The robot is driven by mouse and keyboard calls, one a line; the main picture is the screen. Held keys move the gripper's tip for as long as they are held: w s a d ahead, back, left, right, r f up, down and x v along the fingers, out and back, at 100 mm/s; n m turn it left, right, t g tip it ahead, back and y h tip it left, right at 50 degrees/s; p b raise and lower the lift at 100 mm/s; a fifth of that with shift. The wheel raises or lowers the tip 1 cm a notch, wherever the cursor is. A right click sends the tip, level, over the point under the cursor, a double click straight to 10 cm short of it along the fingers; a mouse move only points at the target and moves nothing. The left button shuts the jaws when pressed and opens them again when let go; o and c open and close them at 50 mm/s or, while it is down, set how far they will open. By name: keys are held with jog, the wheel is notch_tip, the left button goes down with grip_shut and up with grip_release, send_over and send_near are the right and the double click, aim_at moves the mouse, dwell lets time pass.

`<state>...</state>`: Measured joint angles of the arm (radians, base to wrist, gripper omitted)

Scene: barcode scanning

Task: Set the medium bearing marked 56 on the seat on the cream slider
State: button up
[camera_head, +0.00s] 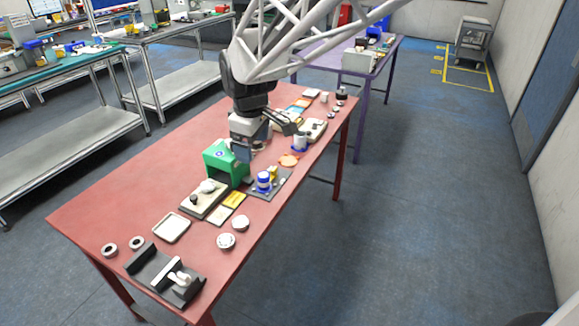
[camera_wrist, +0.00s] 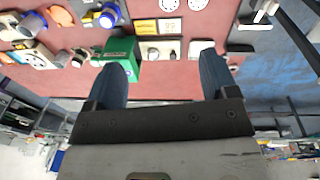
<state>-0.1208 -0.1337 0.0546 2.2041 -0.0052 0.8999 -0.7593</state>
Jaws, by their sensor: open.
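The cream slider (camera_head: 180,278) sits on a dark rail at the table's near left end; it also shows at the upper right of the wrist view (camera_wrist: 263,16). Two small grey rings with dark centres, a left one (camera_head: 109,250) and a right one (camera_head: 137,243), lie behind the rail. Two larger white round pieces (camera_head: 226,241) (camera_head: 240,223) lie right of the tray. No mark 56 is readable, so I cannot tell which piece is the medium bearing. My gripper (camera_head: 242,153) is above the table by the green box, open, with nothing between its spread fingers (camera_wrist: 162,82).
The green box (camera_head: 226,163) stands mid-table; it shows near the left finger in the wrist view (camera_wrist: 122,52). A shallow cream tray (camera_head: 171,229), a base with knobs (camera_head: 205,199), yellow cards (camera_head: 234,199) and a blue-and-white item (camera_head: 263,181) stand nearby. The table's left back is clear.

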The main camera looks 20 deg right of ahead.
jog(key=s+d+m, duration=0.2)
jog(key=s+m, duration=0.1)
jog(key=s, duration=0.5)
jog(key=s+d+m, duration=0.2)
jog(key=s+m, duration=0.2)
jog(key=s, duration=0.5)
jog(key=s+d+m+t, duration=0.1)
jog(key=s+d+m, duration=0.2)
jog(key=s, duration=0.5)
jog(key=shift+s, duration=0.25)
